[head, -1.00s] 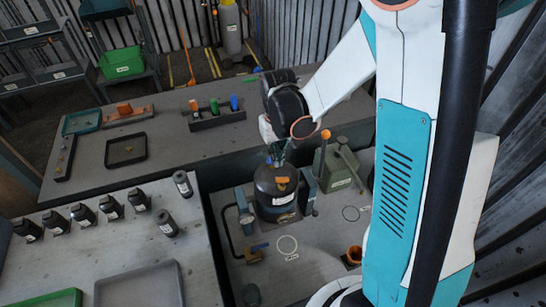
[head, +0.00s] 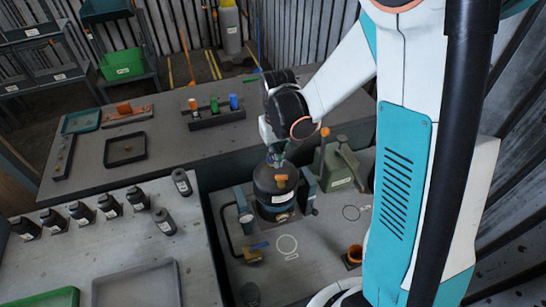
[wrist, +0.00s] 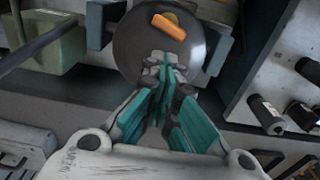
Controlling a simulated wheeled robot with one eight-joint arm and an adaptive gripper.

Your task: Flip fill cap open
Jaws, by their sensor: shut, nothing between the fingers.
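The blower housing is a dark round drum (head: 274,196) standing upright in the recessed bay. An orange piece (head: 281,181), which looks like the fill cap, sits on its top; the wrist view shows it as an orange bar (wrist: 169,27) with a yellowish round part behind it. I cannot tell whether the cap is open. My gripper (head: 275,162) is over the far side of the drum top, pointing down. In the wrist view my gripper's teal fingers (wrist: 165,72) are together and empty, a little short of the orange bar. Contact with the drum cannot be judged.
Blue-grey posts flank the drum, the right one (head: 309,188) with a lever. Several dark bottles (head: 109,205) stand on the left bench.

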